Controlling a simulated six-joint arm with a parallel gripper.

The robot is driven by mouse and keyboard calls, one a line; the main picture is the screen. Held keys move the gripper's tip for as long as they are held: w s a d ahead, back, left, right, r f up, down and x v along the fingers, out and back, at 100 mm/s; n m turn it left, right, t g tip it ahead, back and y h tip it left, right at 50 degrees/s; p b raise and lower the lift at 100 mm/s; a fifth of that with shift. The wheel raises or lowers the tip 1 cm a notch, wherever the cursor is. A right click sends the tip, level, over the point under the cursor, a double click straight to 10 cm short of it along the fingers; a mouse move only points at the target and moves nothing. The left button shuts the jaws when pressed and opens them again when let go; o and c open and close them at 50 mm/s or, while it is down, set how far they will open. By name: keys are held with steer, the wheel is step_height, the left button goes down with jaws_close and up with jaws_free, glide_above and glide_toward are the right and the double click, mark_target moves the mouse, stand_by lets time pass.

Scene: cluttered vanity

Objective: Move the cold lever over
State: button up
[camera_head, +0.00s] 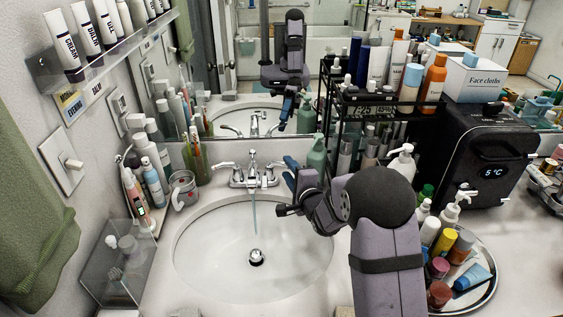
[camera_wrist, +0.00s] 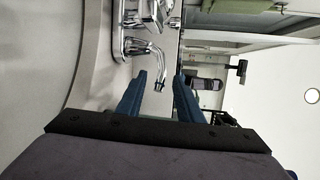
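A chrome faucet (camera_head: 253,178) stands behind the white sink, with a left lever (camera_head: 224,166) and a right lever (camera_head: 271,168). No hot or cold mark is readable. A thin stream of water (camera_head: 254,215) falls from the spout toward the drain. My gripper (camera_head: 288,168) is just right of the right lever, its blue fingers pointing at the faucet. In the wrist view, my gripper (camera_wrist: 160,77) is open, with a clear gap between its fingers. Whether a finger touches the lever cannot be told.
A green pump bottle (camera_head: 317,155) stands close behind my gripper. A grey cup (camera_head: 184,189) is left of the faucet. A black rack (camera_head: 335,120) with bottles and a tray (camera_head: 488,292) of toiletries are at right. The sink basin (camera_head: 215,250) is open.

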steer(key=shift+p+x, duration=0.85)
steer(key=shift+x, duration=2.75)
jaws_close()
